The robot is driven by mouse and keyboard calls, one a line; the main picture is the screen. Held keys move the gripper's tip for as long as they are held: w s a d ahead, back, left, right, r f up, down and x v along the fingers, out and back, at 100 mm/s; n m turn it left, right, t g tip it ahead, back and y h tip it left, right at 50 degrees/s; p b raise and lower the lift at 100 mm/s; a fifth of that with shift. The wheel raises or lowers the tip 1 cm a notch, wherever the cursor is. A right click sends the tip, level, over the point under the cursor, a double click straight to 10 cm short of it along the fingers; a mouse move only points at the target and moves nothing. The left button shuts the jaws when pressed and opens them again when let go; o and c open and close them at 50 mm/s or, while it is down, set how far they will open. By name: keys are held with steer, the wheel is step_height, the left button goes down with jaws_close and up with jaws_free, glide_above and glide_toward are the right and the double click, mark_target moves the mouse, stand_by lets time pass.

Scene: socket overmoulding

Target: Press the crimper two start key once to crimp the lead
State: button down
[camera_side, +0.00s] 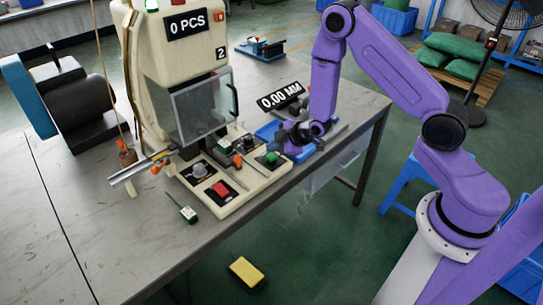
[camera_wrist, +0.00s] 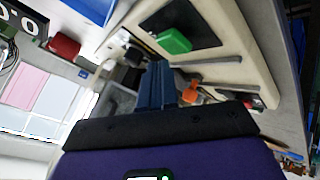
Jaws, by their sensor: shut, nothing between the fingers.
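The crimper (camera_side: 180,75), a cream machine marked 2 with a "0 PCS" counter, stands on the bench in the side view. A green key (camera_side: 271,158) sits at the right end of its base; it looks like the start key. In the wrist view a green key (camera_wrist: 174,41) stands on a dark panel. My gripper (camera_side: 284,145) is just behind and right of the green key, low over the base. In the wrist view my gripper's blue fingers (camera_wrist: 157,72) are together and empty, apart from the key in the picture. I cannot make out the lead clearly.
A red rocker switch (camera_side: 221,190) and a grey knob (camera_side: 200,169) are on the same base. A blue tray (camera_side: 268,130) lies near my gripper. The bench front left is mostly clear.

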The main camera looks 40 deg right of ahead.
mark_target(274, 158)
steer(key=shift+f, duration=0.2)
steer(key=shift+f, duration=0.2)
steer(key=shift+f, duration=0.55)
stand_by(1.0)
steer(key=shift+r, duration=3.45)
